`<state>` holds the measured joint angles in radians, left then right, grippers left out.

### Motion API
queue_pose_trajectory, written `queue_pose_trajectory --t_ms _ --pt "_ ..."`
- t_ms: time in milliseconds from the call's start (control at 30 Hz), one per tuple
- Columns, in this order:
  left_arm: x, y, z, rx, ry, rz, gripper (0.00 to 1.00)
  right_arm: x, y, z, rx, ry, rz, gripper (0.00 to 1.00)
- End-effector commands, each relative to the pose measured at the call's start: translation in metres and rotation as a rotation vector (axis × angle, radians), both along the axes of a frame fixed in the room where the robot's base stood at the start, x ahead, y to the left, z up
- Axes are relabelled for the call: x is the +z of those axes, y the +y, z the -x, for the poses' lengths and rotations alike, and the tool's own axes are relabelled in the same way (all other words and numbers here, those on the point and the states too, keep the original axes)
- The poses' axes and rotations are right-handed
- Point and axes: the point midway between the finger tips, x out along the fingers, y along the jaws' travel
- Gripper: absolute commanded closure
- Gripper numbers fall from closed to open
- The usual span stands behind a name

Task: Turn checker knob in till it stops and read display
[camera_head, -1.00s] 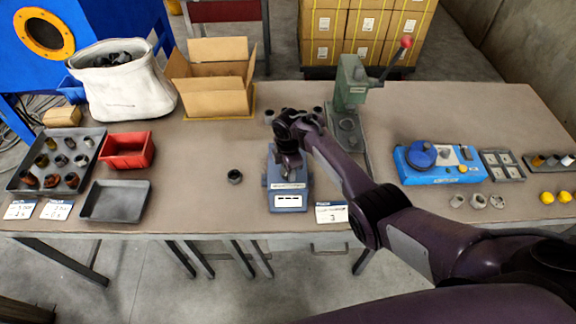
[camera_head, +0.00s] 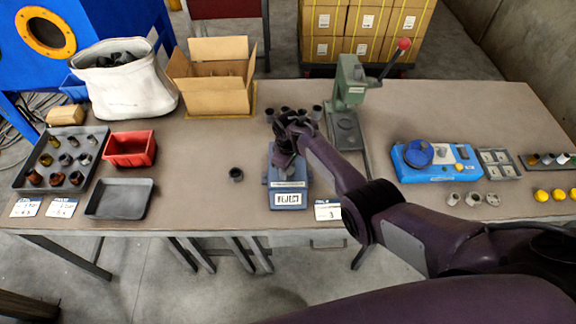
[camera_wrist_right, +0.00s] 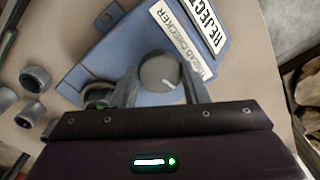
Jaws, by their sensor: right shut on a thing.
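The blue thread checker (camera_head: 287,181) stands near the middle of the table's front part. Its display (camera_head: 288,198) reads REJECT; the same word shows in the wrist view (camera_wrist_right: 208,25). The round grey knob (camera_wrist_right: 161,71) with a white mark lies between the two fingers of my right gripper (camera_wrist_right: 160,90), which is shut on it. In the head view my right gripper (camera_head: 287,150) is over the back of the checker and hides the knob. A ring-shaped part beside the checker's body (camera_wrist_right: 99,93) is partly hidden by a finger. My left gripper is not in view.
A dark ring (camera_head: 236,174) lies left of the checker, and several more stand behind it. A label card (camera_head: 328,211) is to its right. A green press (camera_head: 348,95) stands behind right. A red bin (camera_head: 130,149) and empty tray (camera_head: 119,199) are left.

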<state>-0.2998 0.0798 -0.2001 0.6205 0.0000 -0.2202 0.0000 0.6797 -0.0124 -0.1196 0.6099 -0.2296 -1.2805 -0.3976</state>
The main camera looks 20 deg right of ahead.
Motion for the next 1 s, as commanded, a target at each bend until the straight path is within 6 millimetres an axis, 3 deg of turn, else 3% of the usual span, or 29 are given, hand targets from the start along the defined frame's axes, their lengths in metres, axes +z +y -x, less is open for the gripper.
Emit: queue_pose_trajectory --t_ms 433,1000 --pt "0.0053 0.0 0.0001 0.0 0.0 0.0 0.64 0.0004 0.0012 -0.0002 -0.41 -0.001 -0.002 0.81" --pt "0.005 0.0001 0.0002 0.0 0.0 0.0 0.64 -0.0007 0.0003 0.0007 -0.425 0.001 0.0 0.81"
